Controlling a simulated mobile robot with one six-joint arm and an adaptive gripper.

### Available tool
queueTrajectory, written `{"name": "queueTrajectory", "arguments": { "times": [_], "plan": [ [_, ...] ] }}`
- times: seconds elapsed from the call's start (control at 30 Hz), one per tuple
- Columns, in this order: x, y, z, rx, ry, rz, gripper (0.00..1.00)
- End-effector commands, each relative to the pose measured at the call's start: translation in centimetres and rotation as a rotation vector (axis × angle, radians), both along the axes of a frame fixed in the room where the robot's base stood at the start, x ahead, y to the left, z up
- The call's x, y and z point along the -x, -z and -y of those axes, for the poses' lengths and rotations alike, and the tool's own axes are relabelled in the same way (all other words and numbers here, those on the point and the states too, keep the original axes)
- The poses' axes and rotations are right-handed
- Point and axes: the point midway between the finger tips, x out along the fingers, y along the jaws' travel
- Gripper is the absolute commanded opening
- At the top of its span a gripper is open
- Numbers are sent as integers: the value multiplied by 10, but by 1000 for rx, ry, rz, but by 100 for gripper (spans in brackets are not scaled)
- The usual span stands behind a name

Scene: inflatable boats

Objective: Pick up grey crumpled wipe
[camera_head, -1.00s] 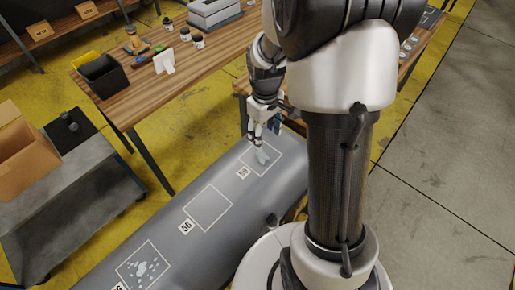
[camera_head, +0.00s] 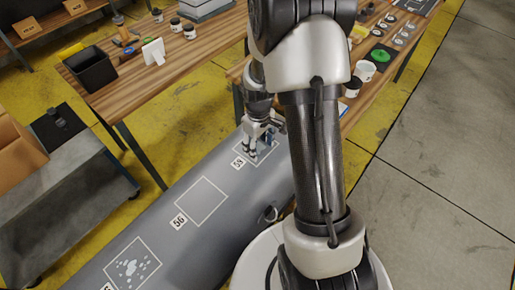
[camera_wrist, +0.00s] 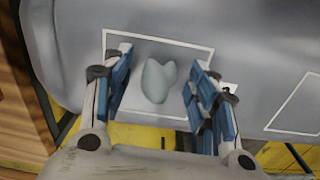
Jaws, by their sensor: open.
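The grey crumpled wipe (camera_wrist: 158,80) lies on the grey inflatable tube (camera_wrist: 70,60), inside a white outlined square. In the wrist view my gripper (camera_wrist: 158,100) is open, with one blue-padded finger on each side of the wipe and space between pads and wipe. Whether the fingertips touch the tube cannot be told. In the head view my gripper (camera_head: 252,153) points down over the square marked 55 or similar, and the wipe is hidden there behind the fingers.
Another outlined square (camera_head: 202,201) marked 56 is empty. A third square holds pale spots (camera_head: 132,268). Wooden tables with a black bin (camera_head: 92,69) and jars stand behind. A grey cart (camera_head: 70,165) with a cardboard box is at left.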

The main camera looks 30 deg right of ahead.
Motion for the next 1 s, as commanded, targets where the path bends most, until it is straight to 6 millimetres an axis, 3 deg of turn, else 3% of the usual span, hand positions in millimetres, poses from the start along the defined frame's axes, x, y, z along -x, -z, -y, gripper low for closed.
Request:
{"name": "queueTrajectory", "arguments": {
  "times": [0.23, 0.73, 1.0],
  "plan": [
    [-1, 2, 0, 0, 0, 2, 53],
    [0, 2, 0, 1, 0, 1, 21],
    [0, 2, 0, 1, 0, 1, 20]
  ]
}}
